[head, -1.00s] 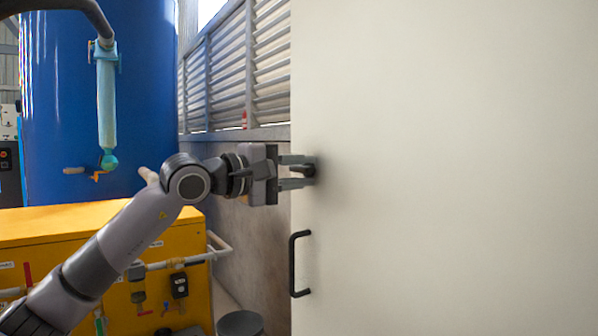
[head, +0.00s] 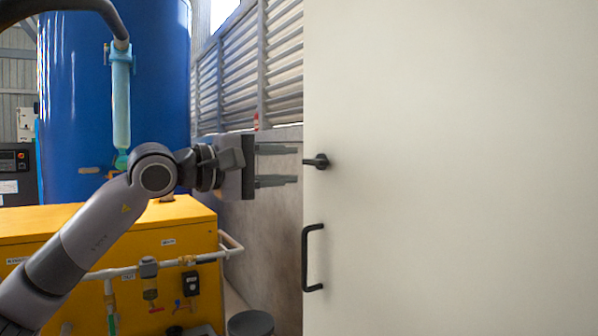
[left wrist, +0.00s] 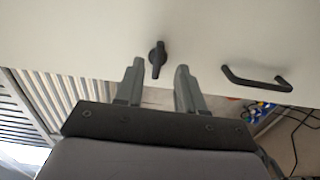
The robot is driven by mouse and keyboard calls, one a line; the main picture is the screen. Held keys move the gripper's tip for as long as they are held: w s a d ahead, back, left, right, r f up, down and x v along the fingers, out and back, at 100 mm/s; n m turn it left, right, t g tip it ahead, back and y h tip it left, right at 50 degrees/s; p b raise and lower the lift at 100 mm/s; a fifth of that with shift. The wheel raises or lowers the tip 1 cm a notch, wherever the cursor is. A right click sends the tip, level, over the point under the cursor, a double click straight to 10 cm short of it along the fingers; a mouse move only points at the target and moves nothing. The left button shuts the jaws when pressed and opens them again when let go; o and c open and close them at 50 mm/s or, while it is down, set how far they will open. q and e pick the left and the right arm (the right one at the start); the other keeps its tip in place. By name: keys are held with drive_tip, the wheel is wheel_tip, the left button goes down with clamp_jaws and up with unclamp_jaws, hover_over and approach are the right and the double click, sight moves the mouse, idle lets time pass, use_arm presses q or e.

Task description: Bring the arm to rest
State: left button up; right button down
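My left gripper (head: 277,166) is open and empty in the head view, with its fingers pointing right toward a large cream door panel (head: 450,170). A small black latch handle (head: 317,161) sits at the panel's left edge, just beyond the fingertips and apart from them. In the left wrist view the open fingers (left wrist: 157,82) show with the black latch handle (left wrist: 157,59) ahead, between and past their tips. My left arm reaches up from the lower left. My right gripper is in neither view.
A black pull handle (head: 309,258) is fixed below the latch; it also shows in the left wrist view (left wrist: 256,80). A yellow machine (head: 190,225) with pipes stands below the arm. A blue tank (head: 75,100) stands behind, beside a louvred wall (head: 240,75). A dark bin (head: 250,323) stands low.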

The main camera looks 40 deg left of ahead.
use_arm(q)
drive_tip(key=shift+s+a, duration=0.15)
drive_tip(key=shift+s, duration=0.35)
